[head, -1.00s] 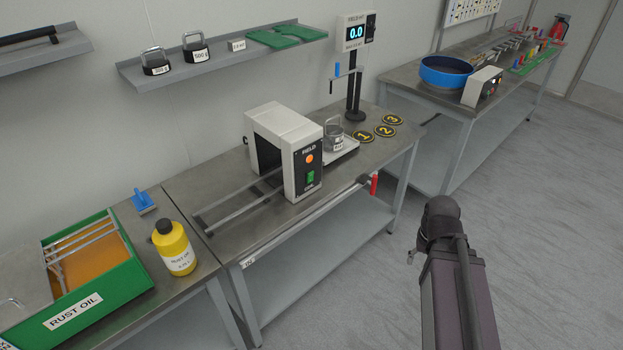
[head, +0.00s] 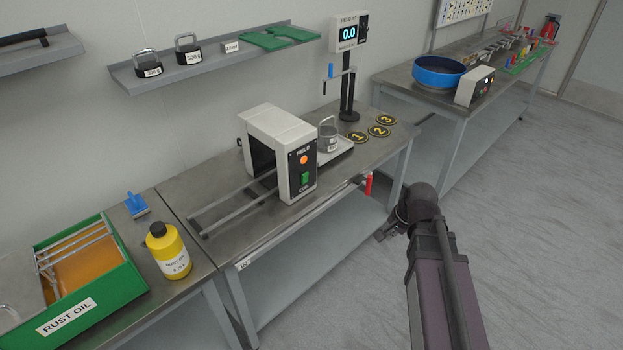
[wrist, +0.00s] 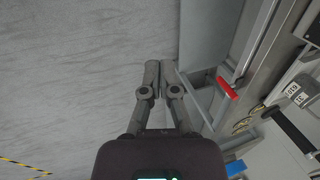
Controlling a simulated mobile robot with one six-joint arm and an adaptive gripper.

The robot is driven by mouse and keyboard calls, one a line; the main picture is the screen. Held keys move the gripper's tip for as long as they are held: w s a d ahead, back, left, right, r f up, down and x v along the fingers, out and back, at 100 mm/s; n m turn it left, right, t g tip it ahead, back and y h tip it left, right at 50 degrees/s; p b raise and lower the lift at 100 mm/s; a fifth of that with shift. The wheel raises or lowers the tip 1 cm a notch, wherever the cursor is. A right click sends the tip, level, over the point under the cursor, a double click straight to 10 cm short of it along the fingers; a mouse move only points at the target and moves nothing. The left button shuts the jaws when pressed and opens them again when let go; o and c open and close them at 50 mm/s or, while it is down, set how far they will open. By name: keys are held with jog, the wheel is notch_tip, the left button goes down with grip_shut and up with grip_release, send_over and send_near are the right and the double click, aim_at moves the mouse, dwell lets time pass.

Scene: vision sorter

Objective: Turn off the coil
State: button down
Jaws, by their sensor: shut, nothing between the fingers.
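The coil (head: 283,137) is a pale box-shaped tunnel on the middle bench, with rails running out of it to the left. Its dark front panel carries a lit orange lamp (head: 304,160) and a green switch (head: 305,179). My gripper (head: 384,236) hangs in front of the bench, right of the coil and apart from it. In the wrist view my gripper (wrist: 160,64) has its fingers together with nothing between them, over the floor. The coil does not clearly show in the wrist view.
A red handle (head: 368,184) sticks out from the bench's front edge and shows in the wrist view (wrist: 227,89). A weight (head: 328,138) sits on a tray right of the coil. The field meter (head: 348,33) reads 0.0. A yellow bottle (head: 168,252) stands left. Floor in front is free.

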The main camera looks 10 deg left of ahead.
jog(key=w+a+r+m+t+y, duration=0.2)
jog(key=w+a+m, duration=0.4)
jog(key=a+m, duration=0.2)
jog(key=w+a+r+m+t+y, duration=0.2)
jog(key=w+a+r+m+y, duration=0.1)
jog(key=w+a+m, duration=0.3)
jog(key=shift+w+a+r+m+y+b, duration=0.35)
jog(key=shift+a+m, duration=0.65)
jog(key=shift+m, duration=0.9)
jog(key=shift+f, duration=0.1)
jog(key=b, duration=0.6)
send_near(307, 178)
jog(key=x, duration=0.3)
jog(key=f+x, duration=0.1)
jog(key=x, duration=0.1)
jog(key=shift+s+f, duration=0.2)
jog(key=shift+w+a+r, duration=0.1)
jog(key=shift+w+a, duration=0.35)
jog(key=shift+a, duration=0.2)
jog(key=shift+d, duration=0.1)
